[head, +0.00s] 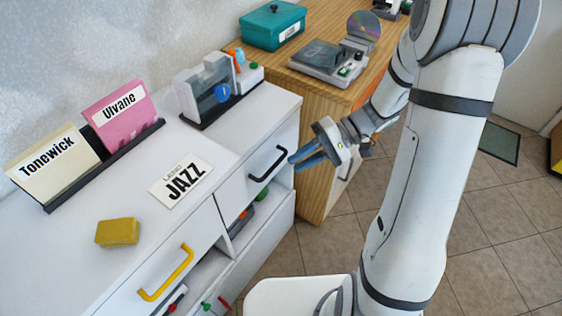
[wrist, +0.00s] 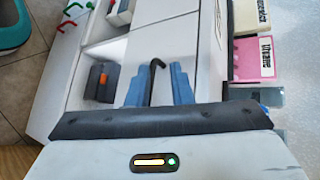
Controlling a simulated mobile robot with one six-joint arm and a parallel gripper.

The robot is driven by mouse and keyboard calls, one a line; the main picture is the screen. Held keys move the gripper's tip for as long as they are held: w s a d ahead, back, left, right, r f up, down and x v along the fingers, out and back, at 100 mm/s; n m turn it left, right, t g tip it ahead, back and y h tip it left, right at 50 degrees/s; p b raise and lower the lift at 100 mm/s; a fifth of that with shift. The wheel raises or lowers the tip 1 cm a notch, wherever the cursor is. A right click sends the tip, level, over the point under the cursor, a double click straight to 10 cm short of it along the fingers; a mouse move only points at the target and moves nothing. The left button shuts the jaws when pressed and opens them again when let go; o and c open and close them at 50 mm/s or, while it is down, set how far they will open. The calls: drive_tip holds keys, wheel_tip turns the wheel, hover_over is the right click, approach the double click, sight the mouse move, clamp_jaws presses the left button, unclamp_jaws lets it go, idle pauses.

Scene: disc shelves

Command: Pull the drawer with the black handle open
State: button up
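The black handle (head: 268,163) is a bar on the white front of the upper right drawer (head: 238,187) in the cabinet. That drawer front looks flush with the cabinet. My gripper (head: 293,162) is just to the right of the handle in the head view, its blue fingers pointing at the drawer front. In the wrist view my gripper (wrist: 159,68) has its two fingers apart, with the black handle (wrist: 154,72) between them and gaps showing on both sides. The lower part of the handle is hidden behind the gripper body.
A yellow-handled drawer (head: 165,273) is at the left. The white cabinet top carries a sponge (head: 118,232), a JAZZ card (head: 181,181), a record rack (head: 105,165) and a clear holder (head: 205,87). A wooden cabinet (head: 322,113) stands close behind my gripper. Open shelves lie below the drawers.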

sight(274, 166)
drive_tip(key=w+d+f+t+y+b, duration=0.1)
drive_tip(key=w+f+t+y+b, duration=0.1)
drive_tip(key=w+f+y, duration=0.3)
drive_tip(key=shift+m+h, duration=0.4)
drive_tip(key=shift+h, duration=0.2)
drive_tip(key=a, duration=0.2)
drive_tip(key=s+a+f, duration=0.1)
drive_tip(key=a, duration=0.4)
drive_tip(key=shift+s+a+f, duration=0.25)
drive_tip(key=shift+f, duration=0.1)
clamp_jaws()
